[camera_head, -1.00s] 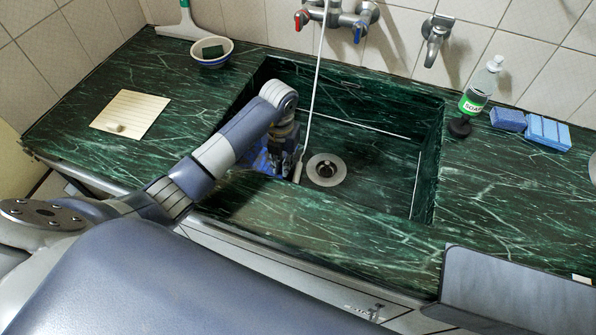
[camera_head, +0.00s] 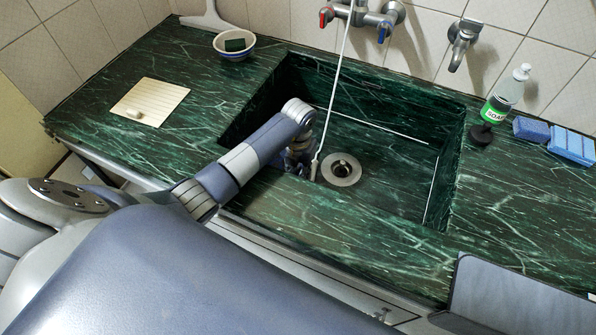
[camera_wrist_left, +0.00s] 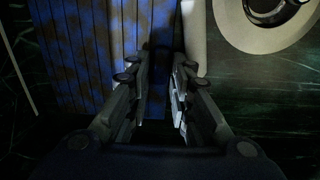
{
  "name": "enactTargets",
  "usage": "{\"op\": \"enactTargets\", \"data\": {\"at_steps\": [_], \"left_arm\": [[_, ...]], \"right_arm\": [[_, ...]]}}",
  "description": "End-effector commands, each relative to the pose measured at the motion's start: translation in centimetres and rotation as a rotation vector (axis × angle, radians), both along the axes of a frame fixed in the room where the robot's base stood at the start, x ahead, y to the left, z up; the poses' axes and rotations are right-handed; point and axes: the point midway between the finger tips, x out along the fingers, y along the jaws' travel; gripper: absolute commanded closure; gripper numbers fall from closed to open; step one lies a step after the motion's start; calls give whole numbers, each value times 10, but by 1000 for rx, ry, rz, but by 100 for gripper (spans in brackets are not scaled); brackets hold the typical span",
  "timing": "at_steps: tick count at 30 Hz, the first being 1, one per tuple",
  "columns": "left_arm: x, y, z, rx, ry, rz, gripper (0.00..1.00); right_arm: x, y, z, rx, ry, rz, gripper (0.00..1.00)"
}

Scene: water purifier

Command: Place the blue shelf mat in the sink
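The blue shelf mat (camera_wrist_left: 85,45), slatted and stained brown, lies flat in the sink (camera_head: 390,175) at the upper left of the left wrist view. In the head view my arm hides it. My left gripper (camera_head: 300,165) is down in the sink, left of the round drain (camera_head: 341,170). In the left wrist view its two fingers (camera_wrist_left: 157,72) stand apart, close to the mat's right edge. I see nothing clamped between them, though the gap is dark. My right gripper is in neither view.
A thin white rod (camera_head: 333,95) slants down into the sink beside my left gripper. Taps (camera_head: 362,14) are on the back wall. A bowl (camera_head: 234,47) and a cream board (camera_head: 150,101) are at the left; a soap bottle (camera_head: 503,97) and blue sponges (camera_head: 571,146) are at the right.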

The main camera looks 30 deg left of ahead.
Motion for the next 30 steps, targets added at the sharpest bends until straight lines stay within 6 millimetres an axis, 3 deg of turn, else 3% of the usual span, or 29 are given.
{"op": "enactTargets", "data": {"at_steps": [11, 24, 30], "left_arm": [[1, 0, 8, 1, -2, -1, 79], [2, 0, 95, 1, -6, -1, 79], [1, -1, 118, 1, -1, 0, 79]], "right_arm": [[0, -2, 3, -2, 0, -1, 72], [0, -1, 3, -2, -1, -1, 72], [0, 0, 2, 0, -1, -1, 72]]}}
